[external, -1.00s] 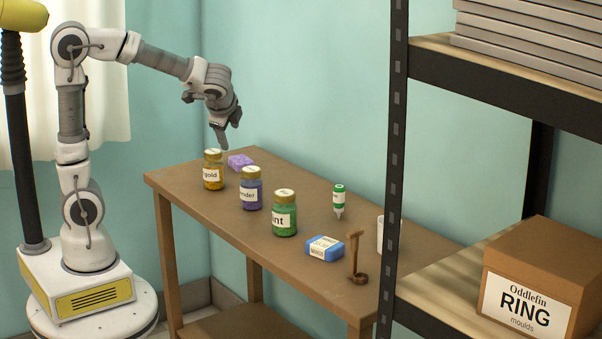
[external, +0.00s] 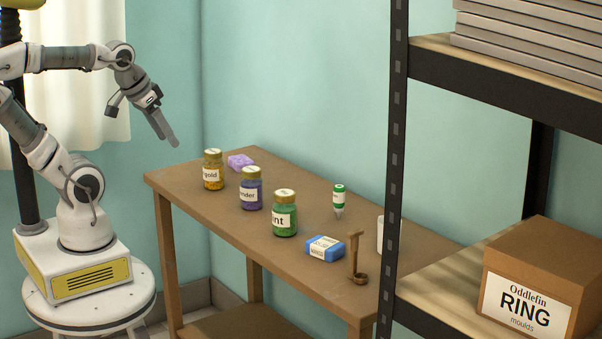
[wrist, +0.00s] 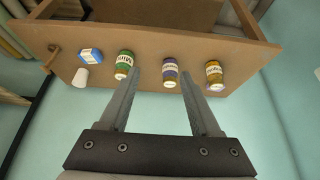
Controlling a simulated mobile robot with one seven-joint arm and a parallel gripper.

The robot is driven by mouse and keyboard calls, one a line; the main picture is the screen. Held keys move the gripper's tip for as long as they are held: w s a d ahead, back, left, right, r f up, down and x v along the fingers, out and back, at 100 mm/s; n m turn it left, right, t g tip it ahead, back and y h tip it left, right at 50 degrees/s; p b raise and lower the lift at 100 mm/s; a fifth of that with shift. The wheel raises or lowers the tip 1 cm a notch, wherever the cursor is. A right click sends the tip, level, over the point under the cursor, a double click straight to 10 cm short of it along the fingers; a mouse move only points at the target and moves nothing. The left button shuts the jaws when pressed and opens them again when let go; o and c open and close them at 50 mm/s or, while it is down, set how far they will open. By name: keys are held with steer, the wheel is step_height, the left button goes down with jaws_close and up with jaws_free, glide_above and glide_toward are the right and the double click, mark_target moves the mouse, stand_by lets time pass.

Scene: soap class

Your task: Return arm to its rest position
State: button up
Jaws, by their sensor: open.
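My gripper (external: 168,138) is up in the air at the left, beyond the table's left end. Its long fingers point down and to the right and touch nothing. In the wrist view the two fingers of my gripper (wrist: 160,74) are apart with nothing between them. My arm is folded back over its white base, with the elbow out to the left and partly cut off by the picture's edge.
The brown table (external: 300,180) holds a gold jar (external: 213,172), a purple jar (external: 251,190), a green jar (external: 285,215), a purple bar (external: 240,161), a blue-wrapped bar (external: 324,248), a small bottle (external: 339,199) and a brown stand (external: 356,260). A dark-framed shelf (external: 397,120) stands at right.

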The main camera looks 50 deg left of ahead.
step_height(320, 180, up, 12)
steer(key=p, duration=0.9)
steer(key=shift+f+p, duration=0.25)
steer(key=shift+p, duration=0.1)
